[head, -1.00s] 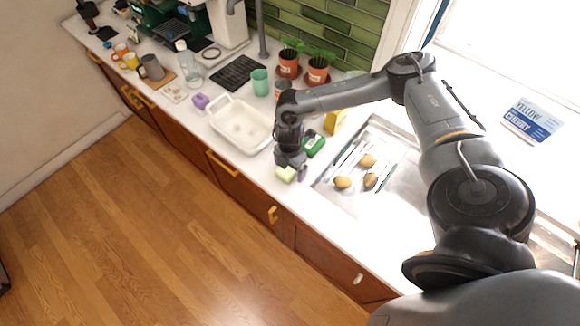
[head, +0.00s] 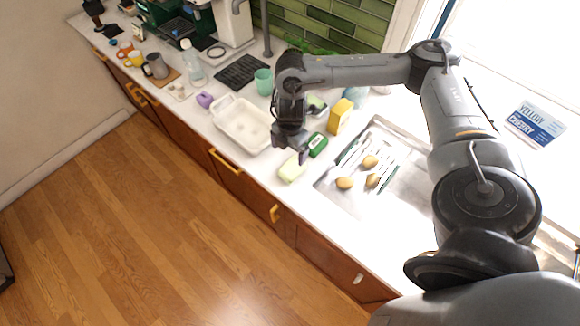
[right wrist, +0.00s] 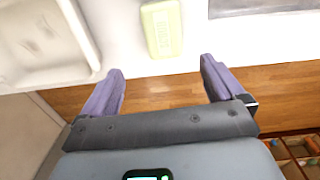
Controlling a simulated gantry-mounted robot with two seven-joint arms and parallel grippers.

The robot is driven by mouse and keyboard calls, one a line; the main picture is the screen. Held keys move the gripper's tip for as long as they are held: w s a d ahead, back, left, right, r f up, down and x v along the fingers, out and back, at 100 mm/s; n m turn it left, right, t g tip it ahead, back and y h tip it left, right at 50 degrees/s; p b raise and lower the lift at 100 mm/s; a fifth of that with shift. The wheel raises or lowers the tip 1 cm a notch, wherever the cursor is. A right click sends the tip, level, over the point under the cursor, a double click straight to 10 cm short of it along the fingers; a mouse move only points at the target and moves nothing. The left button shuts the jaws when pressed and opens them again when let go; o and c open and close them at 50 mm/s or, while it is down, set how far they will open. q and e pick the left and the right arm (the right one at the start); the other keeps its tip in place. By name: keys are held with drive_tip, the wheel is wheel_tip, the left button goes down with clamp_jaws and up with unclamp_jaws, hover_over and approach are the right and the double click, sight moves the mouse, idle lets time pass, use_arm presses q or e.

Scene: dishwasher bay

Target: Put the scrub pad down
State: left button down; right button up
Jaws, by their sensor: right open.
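A pale yellow-green block (head: 292,169), apparently the scrub pad, lies flat on the white counter near its front edge. In the right wrist view the pad (right wrist: 162,28) has raised marks on its top and lies beyond the fingertips, with a gap. My right gripper (head: 292,150) is open and empty, above and just behind the pad in the head view. Its two purple-grey fingers also show apart in the right wrist view (right wrist: 161,66). My left gripper is out of view.
A white basin (head: 231,130) stands left of the pad. A dark green box (head: 318,144) and a yellow box (head: 340,116) stand behind it. A metal sink (head: 398,202) with several potatoes is to the right. The counter's front edge is close.

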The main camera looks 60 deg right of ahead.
drive_tip(key=w+a+f+n+t+y, duration=0.2)
drive_tip(key=a, duration=1.2)
drive_tip(key=w+a+f+n+t+y, duration=0.1)
drive_tip(key=w+a+f+t+y, duration=0.1)
drive_tip(key=a, duration=1.1)
drive_tip(key=s+a+r+m+t+y, duration=0.1)
drive_tip(key=a+r+m+t, duration=0.3)
drive_tip(key=a, duration=0.5)
drive_tip(key=s+d+f+m+g+h, duration=0.4)
drive_tip(key=s+d+m, duration=0.9)
drive_tip(key=s+d, duration=0.1)
drive_tip(key=shift+s+g+h, duration=0.3)
drive_tip(key=shift+g+h, duration=0.1)
drive_tip(key=shift+r, duration=0.1)
